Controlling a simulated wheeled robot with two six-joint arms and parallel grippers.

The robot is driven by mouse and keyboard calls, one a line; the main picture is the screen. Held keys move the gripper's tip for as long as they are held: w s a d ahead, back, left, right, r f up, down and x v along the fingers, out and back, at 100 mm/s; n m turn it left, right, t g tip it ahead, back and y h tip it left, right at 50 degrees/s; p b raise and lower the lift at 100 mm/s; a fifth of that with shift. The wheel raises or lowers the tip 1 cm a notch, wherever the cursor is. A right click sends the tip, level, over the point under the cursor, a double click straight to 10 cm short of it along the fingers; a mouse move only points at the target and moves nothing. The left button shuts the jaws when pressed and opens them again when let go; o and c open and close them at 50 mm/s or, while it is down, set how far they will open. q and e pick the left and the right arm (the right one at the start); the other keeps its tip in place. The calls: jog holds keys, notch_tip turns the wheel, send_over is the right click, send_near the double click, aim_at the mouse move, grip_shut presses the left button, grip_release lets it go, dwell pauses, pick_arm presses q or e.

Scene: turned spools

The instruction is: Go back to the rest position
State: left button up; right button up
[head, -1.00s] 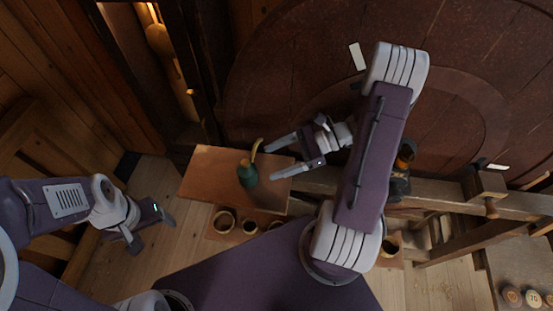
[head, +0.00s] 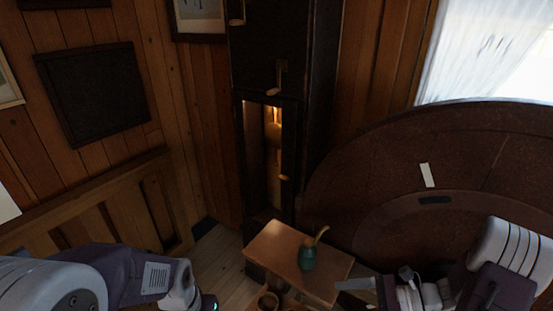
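My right gripper (head: 352,284) comes in at the bottom right. One pale finger shows, pointing left toward the right corner of a small wooden table; the rest is cut off by the lower edge. Whether it holds anything cannot be seen. My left gripper (head: 208,302) shows only a dark piece of its body with a small teal light at the bottom edge; its fingers are out of view. A dark green vessel (head: 307,258) with a tan curved piece rising from it stands on the wooden table top (head: 276,246), apart from the visible right finger.
A tall dark clock case (head: 283,60) stands behind the table. A big round brown wooden disc (head: 375,185) fills the right. Wood panelling (head: 190,120) is on the left.

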jog(key=a+n+g+h+b, duration=0.1)
jog(key=a+n+g+b, duration=0.1)
jog(key=a+n+g, duration=0.4)
jog(key=s+a+f+n+h+b, duration=0.3)
jog(key=s+n+h, duration=0.3)
jog(key=s, duration=0.2)
pick_arm(q)
notch_tip(320, 180, down, 6)
jog(key=w, duration=0.1)
jog(key=shift+w, duration=0.25)
pick_arm(e)
jog(key=w+d+f+n+t+h, duration=0.3)
jog(key=d+n+h, duration=0.3)
jog(key=d+n, duration=0.2)
jog(key=shift+w+d+f+t, duration=0.15)
jog(key=shift+w+d+t, duration=0.25)
jog(key=shift+d+t, duration=0.35)
